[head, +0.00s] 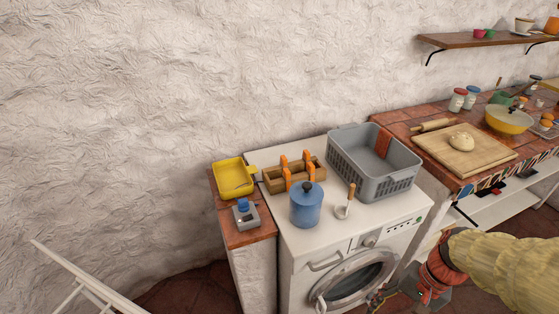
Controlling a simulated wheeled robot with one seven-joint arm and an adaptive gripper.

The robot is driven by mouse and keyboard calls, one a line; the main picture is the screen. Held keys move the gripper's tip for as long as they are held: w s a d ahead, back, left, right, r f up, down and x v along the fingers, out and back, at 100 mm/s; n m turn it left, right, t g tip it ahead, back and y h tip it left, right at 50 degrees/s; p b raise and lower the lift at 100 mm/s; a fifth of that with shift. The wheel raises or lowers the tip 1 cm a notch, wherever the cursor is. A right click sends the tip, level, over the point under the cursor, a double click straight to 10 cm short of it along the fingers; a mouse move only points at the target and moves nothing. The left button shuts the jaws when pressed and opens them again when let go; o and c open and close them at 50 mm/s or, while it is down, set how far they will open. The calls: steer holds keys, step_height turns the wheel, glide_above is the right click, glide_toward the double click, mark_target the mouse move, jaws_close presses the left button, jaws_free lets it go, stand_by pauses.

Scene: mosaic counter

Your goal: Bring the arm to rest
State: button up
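My arm (505,262), in a pale yellow sleeve with a red joint, reaches in from the lower right corner in the head view. My gripper (378,299) is small and low at the bottom edge, in front of the washing machine's door. Its fingers are too small and too mixed with the background to tell whether they are open or shut. I see nothing clearly held in it.
A washing machine (306,279) carries a grey basket (400,178), a wooden caddy with orange handles (312,175), a blue canister (306,211) and a scoop (343,208). A yellow tray (233,164) stands left. A tiled counter (397,123) holds a board with dough.

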steer(key=a+r+n+t+h, duration=0.1)
steer(key=a+r+n+t, duration=0.2)
steer(key=r, duration=0.6)
steer(key=a+r+n+t+h, duration=0.2)
steer(key=a+r+n+t, duration=0.1)
steer(key=r, duration=0.6)
steer(key=shift+w+a+n, duration=0.35)
steer(key=shift+a+n, duration=0.45)
steer(key=shift+a, duration=0.4)
